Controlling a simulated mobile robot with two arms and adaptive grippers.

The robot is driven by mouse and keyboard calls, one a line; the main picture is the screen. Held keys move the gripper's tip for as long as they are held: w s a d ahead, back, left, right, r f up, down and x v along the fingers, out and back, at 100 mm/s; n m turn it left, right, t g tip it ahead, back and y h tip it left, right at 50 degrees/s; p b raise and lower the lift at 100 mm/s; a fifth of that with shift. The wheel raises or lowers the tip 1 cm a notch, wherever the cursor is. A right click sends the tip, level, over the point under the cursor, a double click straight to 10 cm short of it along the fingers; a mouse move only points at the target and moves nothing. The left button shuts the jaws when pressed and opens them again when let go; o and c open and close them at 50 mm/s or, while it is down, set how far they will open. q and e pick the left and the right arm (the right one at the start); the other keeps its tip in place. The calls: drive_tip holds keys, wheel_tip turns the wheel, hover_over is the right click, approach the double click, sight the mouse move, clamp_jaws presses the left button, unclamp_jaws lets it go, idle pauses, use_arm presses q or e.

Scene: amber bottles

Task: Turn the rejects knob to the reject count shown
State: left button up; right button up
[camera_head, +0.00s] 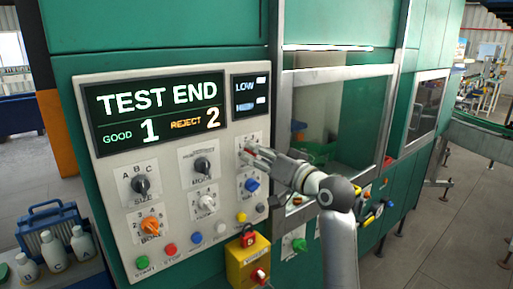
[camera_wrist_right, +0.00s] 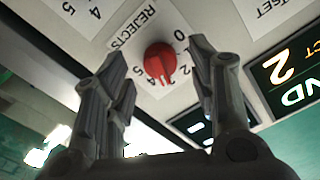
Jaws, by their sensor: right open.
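The panel's display (camera_head: 157,112) reads TEST END, GOOD 1 and REJECT 2. The red rejects knob (camera_wrist_right: 158,62) shows in the right wrist view, beside the printed word REJECTS and a ring of digits. I cannot tell exactly which digit its pointer marks. My left gripper is not in view.
Nearby knobs include the black mode knob (camera_head: 203,166), black size knob (camera_head: 140,184), orange knob (camera_head: 151,225) and blue knob (camera_head: 252,185). A yellow box with a red knob (camera_head: 258,275) juts out below. White bottles (camera_head: 53,250) stand at lower left.

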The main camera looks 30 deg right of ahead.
drive_tip(key=shift+w, duration=0.85)
drive_tip(key=c, duration=1)
drive_tip(key=shift+f+n, duration=0.1)
drive_tip(key=shift+n, duration=0.2)
drive_tip(key=shift+n+b, duration=1.15)
drive_tip(key=shift+n, duration=2.45)
